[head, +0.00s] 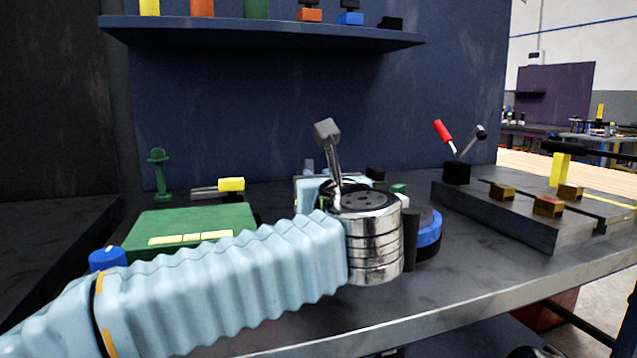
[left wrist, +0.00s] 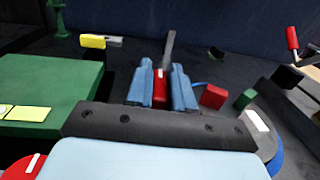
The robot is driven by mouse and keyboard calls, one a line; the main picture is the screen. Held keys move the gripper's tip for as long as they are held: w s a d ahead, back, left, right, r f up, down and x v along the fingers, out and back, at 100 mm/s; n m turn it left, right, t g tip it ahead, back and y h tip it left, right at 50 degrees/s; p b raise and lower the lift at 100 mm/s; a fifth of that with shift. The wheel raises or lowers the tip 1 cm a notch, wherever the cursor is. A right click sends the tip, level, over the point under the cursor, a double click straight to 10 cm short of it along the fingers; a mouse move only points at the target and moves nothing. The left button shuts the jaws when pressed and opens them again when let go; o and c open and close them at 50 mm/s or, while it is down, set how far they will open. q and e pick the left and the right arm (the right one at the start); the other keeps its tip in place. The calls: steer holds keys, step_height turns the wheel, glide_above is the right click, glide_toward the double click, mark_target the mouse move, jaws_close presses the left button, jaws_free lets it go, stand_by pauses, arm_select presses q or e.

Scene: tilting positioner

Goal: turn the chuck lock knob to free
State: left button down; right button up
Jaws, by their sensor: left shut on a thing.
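My left arm comes in from the left in the head view, and its round metal wrist hides most of my left gripper (head: 309,187). In the left wrist view my left gripper (left wrist: 162,88) has its two blue fingers closed on either side of a red piece (left wrist: 160,87) with a white mark, which I take to be the chuck lock knob. The fingers hide its sides, so I cannot tell its exact turn. My right gripper is not in view.
A green box (head: 190,226) with yellow labels lies to the left, with a blue knob (head: 108,259) near it. A blue-rimmed disc (head: 430,230) is right of the wrist. A dark fixture (head: 520,215) with levers stands further right. A shelf (head: 270,32) hangs above.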

arm_select(q)
steer(key=shift+n+y, duration=0.5)
steer(key=shift+y, duration=0.2)
steer(key=shift+g+y, duration=0.3)
steer(key=c, duration=1.1)
jaws_free()
steer(key=b+v, duration=0.2)
steer(key=v, duration=1.1)
steer(key=shift+s+d, duration=0.1)
steer(key=shift+s, duration=0.25)
